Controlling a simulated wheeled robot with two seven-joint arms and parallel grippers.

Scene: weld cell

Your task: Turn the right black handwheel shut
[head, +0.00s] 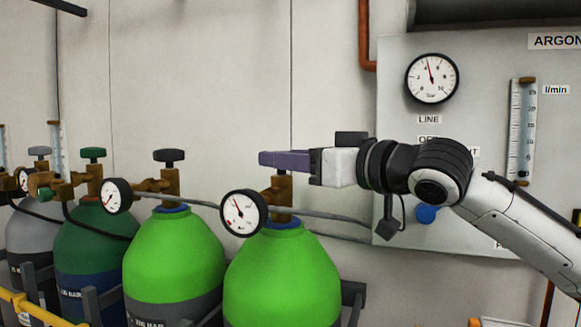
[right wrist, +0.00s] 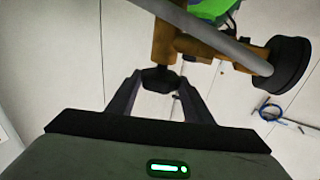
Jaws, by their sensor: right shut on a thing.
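The right black handwheel (right wrist: 160,79) sits on the brass valve (head: 282,192) of the right bright green cylinder (head: 283,272). In the head view the purple fingers of my right gripper (head: 275,160) hide the wheel. In the right wrist view the wheel is between the fingertips of my right gripper (right wrist: 160,84), which is shut on it. How far the wheel is turned cannot be told. The gauge (head: 244,213) beside this valve faces the camera. Another black handwheel (head: 169,155) tops the left bright green cylinder (head: 174,262). My left gripper is out of view.
A dark green cylinder (head: 93,252) with a green handwheel (head: 93,154) and a grey cylinder (head: 30,230) stand farther left. A panel (head: 480,60) with a line gauge (head: 432,79) is at right.

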